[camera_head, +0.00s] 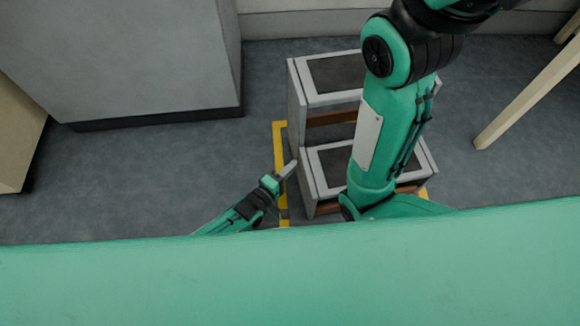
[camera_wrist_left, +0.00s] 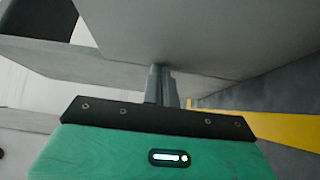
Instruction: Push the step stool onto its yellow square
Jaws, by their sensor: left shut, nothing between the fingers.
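The step stool (camera_head: 332,74) is grey with two dark treads and stands upright on the floor. The yellow square (camera_head: 280,142) is an outline on the floor. Its left side shows just left of the stool, and a small bit shows at the stool's lower right; the rest is hidden. My left gripper (camera_head: 288,171) is shut and empty at the stool's left side, low down. In the left wrist view its fingers (camera_wrist_left: 161,84) point at a grey panel of the stool (camera_wrist_left: 200,35); I cannot tell if they touch. A yellow strip (camera_wrist_left: 265,125) lies right. My right gripper is not in view.
My right arm crosses in front of the stool and hides part of it. A large grey block (camera_head: 120,60) stands at the left, with a tan box (camera_head: 15,130) beside it. A pale wooden leg (camera_head: 525,98) stands at the right. Floor left of the stool is clear.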

